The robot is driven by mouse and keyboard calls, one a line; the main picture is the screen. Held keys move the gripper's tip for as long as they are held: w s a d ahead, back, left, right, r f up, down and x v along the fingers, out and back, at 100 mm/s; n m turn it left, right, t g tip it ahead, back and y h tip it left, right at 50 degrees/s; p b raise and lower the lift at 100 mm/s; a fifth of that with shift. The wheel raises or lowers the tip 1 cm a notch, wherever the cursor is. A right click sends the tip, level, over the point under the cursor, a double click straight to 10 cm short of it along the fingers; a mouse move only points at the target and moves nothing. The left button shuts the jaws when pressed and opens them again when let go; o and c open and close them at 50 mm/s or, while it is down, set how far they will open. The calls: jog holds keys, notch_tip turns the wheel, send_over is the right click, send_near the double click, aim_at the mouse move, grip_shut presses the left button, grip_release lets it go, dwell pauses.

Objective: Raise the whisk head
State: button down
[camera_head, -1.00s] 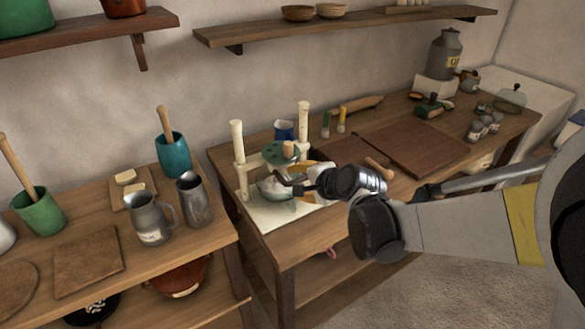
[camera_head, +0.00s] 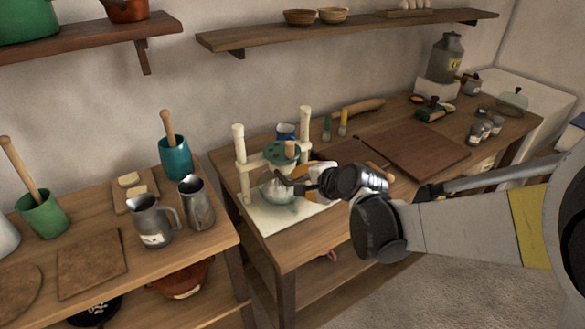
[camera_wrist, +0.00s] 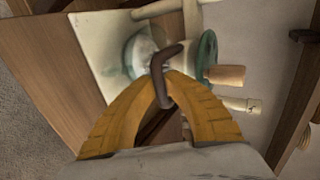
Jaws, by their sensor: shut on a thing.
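The whisk stand has two cream posts (camera_head: 240,160) on a pale base board (camera_head: 262,220). A cream crossbar with a green disc (camera_head: 281,153) and a wooden knob (camera_head: 291,149) spans the posts. The whisk head (camera_head: 277,188) hangs below it, over a glass bowl (camera_head: 280,200); whether its tip is inside the bowl is unclear. My gripper (camera_head: 302,187) is at the stand's right front. In the wrist view its yellow fingers (camera_wrist: 172,84) are shut on the bent dark handle (camera_wrist: 167,62) beside the disc. My wrist hides part of the board.
A blue cup (camera_head: 286,131) stands behind the stand. A brown board (camera_head: 415,150) lies to the right, with a wooden-handled tool near my wrist. A metal jug (camera_head: 150,222) and a tall metal pitcher (camera_head: 197,203) stand on the left table, across a gap.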

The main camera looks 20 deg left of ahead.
jog(key=shift+r+p, duration=2.3)
jog(key=shift+r, duration=1)
jog(key=c, duration=1.3)
grip_release()
jog(key=shift+f, duration=0.15)
jog(key=shift+c, duration=0.2)
jog(key=p+v, duration=0.3)
jog(key=v, duration=0.4)
